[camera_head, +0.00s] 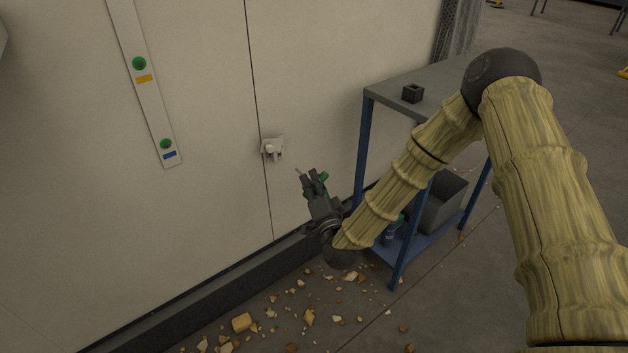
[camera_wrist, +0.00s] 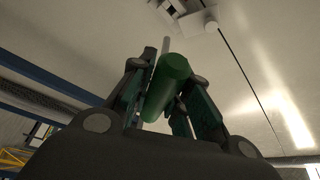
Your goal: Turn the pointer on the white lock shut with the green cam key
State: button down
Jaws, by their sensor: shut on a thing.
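The white lock (camera_head: 272,149) is on the pale wall beside a vertical seam. It also shows at the top of the wrist view (camera_wrist: 190,12), partly cut off by the frame edge. My gripper (camera_head: 312,181) is below and to the right of the lock, apart from it. It is shut on the green cam key (camera_wrist: 168,86), whose green handle lies between the fingers. A thin grey shaft (camera_wrist: 166,45) points away from the gripper toward the wall. The pointer's exact angle is too small to tell.
A blue-framed bench (camera_head: 366,140) stands right of the lock, with a small dark block (camera_head: 412,93) on top and a grey bin (camera_head: 440,203) below. A white strip (camera_head: 151,100) with green round parts is on the wall at left. Yellowish debris (camera_head: 242,322) litters the floor.

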aim_at(297, 169)
jog(key=m, duration=0.1)
jog(key=m+p, duration=0.1)
jog(key=m+g+h, duration=0.1)
jog(key=m, duration=0.1)
jog(key=shift+w+a+r, duration=0.15)
jog(key=shift+w+a, duration=0.05)
jog(key=shift+w, duration=0.15)
jog(key=m, duration=0.1)
jog(key=m+g+p, duration=0.1)
jog(key=w+m, duration=0.1)
jog(key=shift+a+m+g+p, duration=0.25)
jog(key=shift+m+g+p, duration=0.05)
jog(key=shift+g, duration=0.1)
jog(key=m, duration=0.1)
jog(key=m+g, duration=0.1)
jog(key=m, duration=0.1)
jog(key=shift+w+a, duration=0.3)
jog(key=shift+w, duration=0.05)
jog(key=m, duration=0.1)
jog(key=m+g, duration=0.2)
jog(key=shift+w+a+f+y, duration=0.2)
jog(key=shift+w+a+y, duration=0.1)
jog(key=shift+w+a, duration=0.25)
jog(key=shift+w+a+b, duration=0.2)
jog(key=shift+w+a, duration=0.35)
jog(key=shift+w, duration=0.25)
jog(key=shift+w+a+b, duration=0.15)
jog(key=shift+w+a, duration=0.4)
jog(key=shift+w, duration=0.2)
